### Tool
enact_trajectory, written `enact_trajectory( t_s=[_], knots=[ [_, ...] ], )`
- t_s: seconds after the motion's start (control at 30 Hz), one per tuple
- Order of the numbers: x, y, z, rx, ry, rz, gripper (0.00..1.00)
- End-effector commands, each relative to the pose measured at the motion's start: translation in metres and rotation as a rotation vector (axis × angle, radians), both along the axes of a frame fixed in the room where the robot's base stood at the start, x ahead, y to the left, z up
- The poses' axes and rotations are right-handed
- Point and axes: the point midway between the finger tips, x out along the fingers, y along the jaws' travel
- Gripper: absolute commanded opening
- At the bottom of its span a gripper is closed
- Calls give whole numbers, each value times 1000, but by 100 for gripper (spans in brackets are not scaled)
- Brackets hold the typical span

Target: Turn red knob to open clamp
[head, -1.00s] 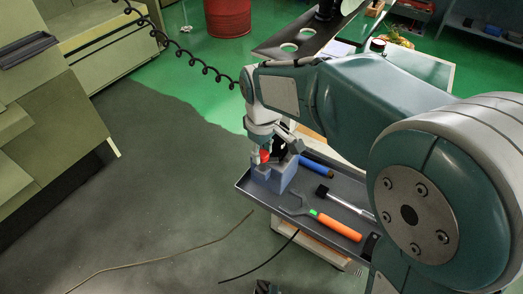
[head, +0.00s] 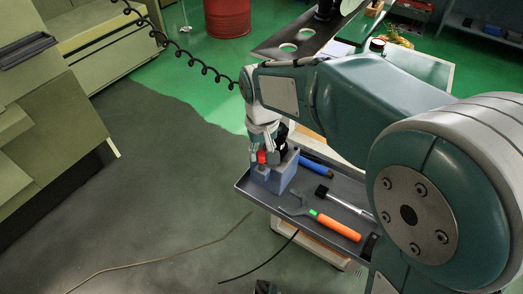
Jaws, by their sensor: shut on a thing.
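The red knob (head: 262,157) shows as a small red patch at the top of a blue-grey clamp block (head: 284,175). The clamp stands at the left corner of the cart's tray (head: 248,186). My gripper (head: 262,152) points down over the clamp and is shut on the red knob. The fingers cover part of the knob. The clamp's jaws are too small and too hidden to tell whether they are open.
An orange-handled tool (head: 338,227), a black-headed hammer (head: 345,203) and a blue-handled tool (head: 316,169) lie on the tray beside the clamp. A dark shelf with round holes (head: 290,46) stands behind my arm. Open floor lies left of the cart.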

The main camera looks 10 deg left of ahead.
Motion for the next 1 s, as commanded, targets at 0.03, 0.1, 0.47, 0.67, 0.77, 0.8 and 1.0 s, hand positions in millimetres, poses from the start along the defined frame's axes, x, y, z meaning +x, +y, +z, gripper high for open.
enact_trajectory(
  t_s=[0.03, 0.1, 0.47, 0.67, 0.77, 0.8, 1.0],
  knots=[
    [0, 0, 0, 1, -2, -3, 0],
    [0, 1, 0, 1, -2, -6, 0],
    [0, 1, 0, 2, -1, -6, 64],
    [0, 1, 0, 1, 0, -6, 76],
    [0, 0, 0, 1, 0, -6, 76],
    [0, 0, 0, 1, 0, -6, 76],
    [1, 1, 11, 2, -2, -6, 76]
  ],
)
